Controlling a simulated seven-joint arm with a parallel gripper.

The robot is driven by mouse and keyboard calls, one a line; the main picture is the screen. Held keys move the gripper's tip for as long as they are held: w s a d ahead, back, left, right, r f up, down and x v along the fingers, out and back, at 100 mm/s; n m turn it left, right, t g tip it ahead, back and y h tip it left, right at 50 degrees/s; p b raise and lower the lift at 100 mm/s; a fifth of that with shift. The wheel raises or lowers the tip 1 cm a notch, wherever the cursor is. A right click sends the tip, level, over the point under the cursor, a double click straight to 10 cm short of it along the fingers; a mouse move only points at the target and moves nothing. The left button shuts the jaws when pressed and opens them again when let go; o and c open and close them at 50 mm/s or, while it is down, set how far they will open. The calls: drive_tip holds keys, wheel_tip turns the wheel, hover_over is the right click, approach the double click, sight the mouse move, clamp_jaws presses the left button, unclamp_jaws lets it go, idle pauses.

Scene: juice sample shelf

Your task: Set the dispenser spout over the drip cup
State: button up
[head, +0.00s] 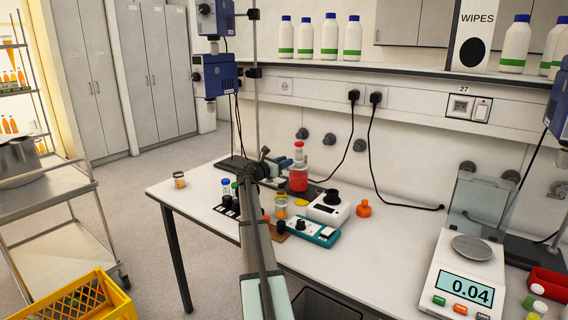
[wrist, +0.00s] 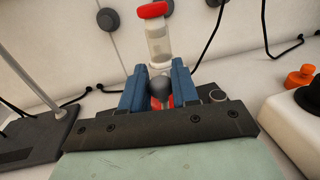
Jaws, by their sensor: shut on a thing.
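The dispenser (head: 299,154) has a red cap and a pale upper cylinder on a bottle of red liquid (head: 298,181). It stands upright near the back of the bench. In the wrist view its clear cylinder (wrist: 157,44) rises beyond my fingers. My gripper (wrist: 159,88) has its blue fingers closed on a dark grey rounded knob, with red behind it. Whether this knob is the spout is unclear. In the head view my gripper (head: 268,165) is left of the bottle. A small cup with orange contents (head: 179,181) stands at the bench's left end; I cannot tell whether it is the drip cup.
A balance (head: 466,275) stands right. The bench's left end is mostly clear around the cup.

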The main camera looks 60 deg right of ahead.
clamp_jaws()
drive_tip(key=shift+s, duration=0.1)
drive_tip(key=shift+s+d+f+n+t+y, duration=0.15)
drive_tip(key=shift+s+n+t+y, duration=0.15)
drive_tip(key=shift+s+n+t, duration=1.15)
drive_tip(key=shift+s+d+n+t+y, duration=0.1)
drive_tip(key=shift+s+n+t+y, duration=0.25)
drive_tip(key=shift+n+t, duration=1.25)
drive_tip(key=shift+s+d+f+n+t+y, duration=0.2)
drive_tip(key=shift+s+n+t, duration=0.55)
drive_tip(key=shift+t, duration=1.7)
drive_tip(key=shift+s+r+t, duration=0.25)
drive_tip(key=shift+s+t, duration=0.2)
drive_tip(key=shift+t, duration=0.05)
